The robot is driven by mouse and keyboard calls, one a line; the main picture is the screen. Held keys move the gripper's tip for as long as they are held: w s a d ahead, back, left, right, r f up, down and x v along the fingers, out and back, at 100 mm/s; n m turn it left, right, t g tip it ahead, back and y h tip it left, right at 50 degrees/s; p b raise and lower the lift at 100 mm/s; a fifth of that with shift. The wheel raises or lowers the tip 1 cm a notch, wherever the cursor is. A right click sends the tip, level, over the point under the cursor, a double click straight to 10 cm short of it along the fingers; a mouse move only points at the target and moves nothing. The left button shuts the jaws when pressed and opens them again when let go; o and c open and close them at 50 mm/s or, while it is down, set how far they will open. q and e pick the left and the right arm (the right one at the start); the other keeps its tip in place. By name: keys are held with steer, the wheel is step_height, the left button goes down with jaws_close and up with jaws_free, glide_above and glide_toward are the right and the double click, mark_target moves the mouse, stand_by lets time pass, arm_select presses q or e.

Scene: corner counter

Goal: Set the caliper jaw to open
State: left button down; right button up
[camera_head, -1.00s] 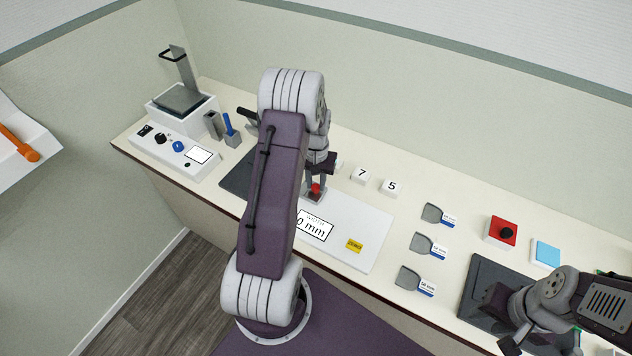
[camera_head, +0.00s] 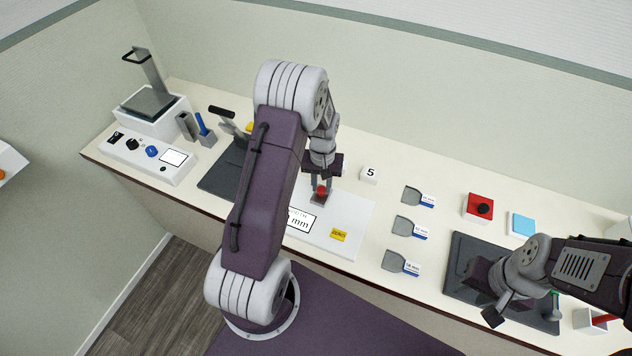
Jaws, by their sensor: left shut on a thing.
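The caliper is a white plate (camera_head: 357,215) on the counter, with a width display (camera_head: 299,221) and a yellow zero button (camera_head: 338,235). Its sliding jaw carries a red knob (camera_head: 321,190) on a grey block. My left gripper (camera_head: 321,187) points down over the plate and is shut on the red knob. My left arm hides the plate's left part and the first digits of the display, so only "mm" reads clearly.
A number block "5" (camera_head: 370,174) stands behind the plate. Several grey gauges with labels (camera_head: 407,226) lie to its right. Beyond are a red box with a black knob (camera_head: 479,207), a blue pad (camera_head: 522,224) and a dark mat (camera_head: 470,245). A scale (camera_head: 150,107) stands far left.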

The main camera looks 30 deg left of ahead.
mark_target(322, 188)
arm_select(q)
steer(key=shift+w+r, duration=0.1)
steer(key=c, duration=1.1)
jaws_free()
steer(key=shift+c, duration=0.2)
steer(key=shift+r, duration=0.35)
step_height(322, 188, up, 8)
steer(key=b, duration=0.1)
steer(key=shift+r, duration=0.15)
